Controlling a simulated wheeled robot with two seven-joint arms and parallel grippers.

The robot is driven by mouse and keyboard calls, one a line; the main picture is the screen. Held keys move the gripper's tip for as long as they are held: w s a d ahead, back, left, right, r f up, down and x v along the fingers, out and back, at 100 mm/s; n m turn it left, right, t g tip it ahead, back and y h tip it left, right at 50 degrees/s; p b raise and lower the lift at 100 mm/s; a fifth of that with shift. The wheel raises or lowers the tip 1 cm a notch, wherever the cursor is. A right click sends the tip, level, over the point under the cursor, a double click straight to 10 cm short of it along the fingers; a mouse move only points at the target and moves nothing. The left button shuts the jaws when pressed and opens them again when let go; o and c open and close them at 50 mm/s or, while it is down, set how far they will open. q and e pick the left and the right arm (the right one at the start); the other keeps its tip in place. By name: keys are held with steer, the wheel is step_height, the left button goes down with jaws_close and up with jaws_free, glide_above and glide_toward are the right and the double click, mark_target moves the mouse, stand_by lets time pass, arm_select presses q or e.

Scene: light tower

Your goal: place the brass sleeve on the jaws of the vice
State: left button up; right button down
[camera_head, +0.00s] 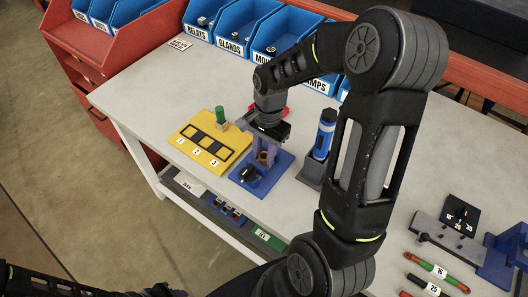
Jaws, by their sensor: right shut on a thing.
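The blue vice (262,182) stands on the grey bench near its front edge, with a black knob at its front left. My right gripper (265,154) points down over the vice, shut on a small brass sleeve (264,158). The sleeve is between the fingers at the level of the vice's upper part. I cannot tell whether it touches the jaws, as the gripper and fingers partly hide them. Part of my left arm shows at the bottom left; its gripper is out of view.
A yellow board (187,134) with numbered slots and a green peg (220,114) lies left of the vice. A blue tool (325,133) stands in a dark holder close on the right. Blue bins (240,22) line the back. Coloured rods (440,270) lie at right.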

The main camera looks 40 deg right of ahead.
steer(key=shift+f, duration=0.2)
steer(key=c, duration=1.1)
jaws_free()
steer(key=shift+r, duration=0.1)
steer(key=r, duration=0.4)
steer(key=d+r+b, duration=0.1)
steer(key=r, duration=0.7)
steer(key=shift+w+d, duration=0.2)
